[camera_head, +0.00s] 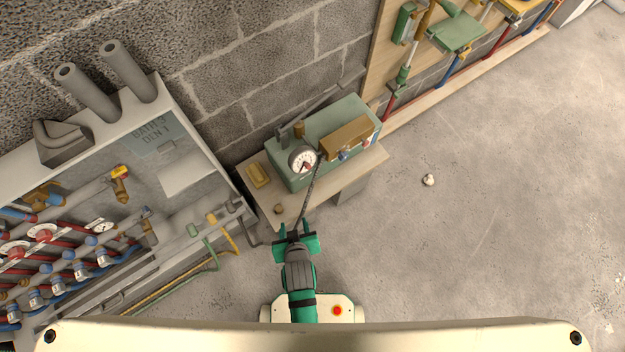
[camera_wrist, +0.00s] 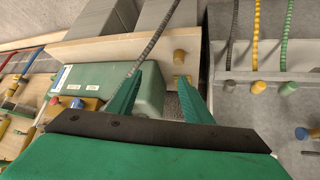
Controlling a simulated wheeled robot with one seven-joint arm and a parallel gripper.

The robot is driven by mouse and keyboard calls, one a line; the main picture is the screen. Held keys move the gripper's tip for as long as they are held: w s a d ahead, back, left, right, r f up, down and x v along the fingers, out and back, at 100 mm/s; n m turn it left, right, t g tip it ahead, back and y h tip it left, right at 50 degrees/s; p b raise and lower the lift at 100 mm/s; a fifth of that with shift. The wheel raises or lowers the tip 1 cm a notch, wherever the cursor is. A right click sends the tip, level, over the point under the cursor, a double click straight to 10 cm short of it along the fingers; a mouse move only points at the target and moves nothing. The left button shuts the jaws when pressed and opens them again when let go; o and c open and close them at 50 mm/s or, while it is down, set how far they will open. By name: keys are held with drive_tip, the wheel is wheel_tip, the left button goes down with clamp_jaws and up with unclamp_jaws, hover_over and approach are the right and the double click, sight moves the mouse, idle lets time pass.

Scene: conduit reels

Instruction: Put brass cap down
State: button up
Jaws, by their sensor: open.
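The small brass cap (camera_head: 278,209) rests near the front left edge of the bench top (camera_head: 345,171). It appears in the wrist view as a short brass cylinder (camera_wrist: 180,57) on a pale surface, beyond my fingertips. My gripper (camera_head: 296,228) is open, with its green fingers spread, just in front of the bench edge and to the right of the cap. In the wrist view the gripper (camera_wrist: 160,80) shows nothing held between its fingers. A second brass-coloured piece (camera_wrist: 182,82) shows by the right fingertip; I cannot tell what it is.
A green box (camera_head: 296,178) with a round gauge (camera_head: 303,159) stands on the bench, and a dark hose (camera_head: 311,187) runs from it towards my gripper. A yellow block (camera_head: 258,175) lies left of it. A grey rack of pipes (camera_head: 190,130) stands left. Open floor lies right.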

drive_tip(key=s+d+r+m+t, duration=0.1)
drive_tip(key=s+d+r+t, duration=0.1)
drive_tip(key=r, duration=0.6)
drive_tip(key=s+d+r+m+t+h, duration=0.1)
drive_tip(key=s+d+r+t, duration=0.1)
drive_tip(key=s+r, duration=0.3)
drive_tip(key=s+d+r+m+t, duration=0.1)
drive_tip(key=s+r+t, duration=0.2)
drive_tip(key=r, duration=0.7)
drive_tip(key=shift+s+d+r+t, duration=0.35)
drive_tip(key=shift+d+r+t, duration=0.05)
drive_tip(key=c, duration=0.4)
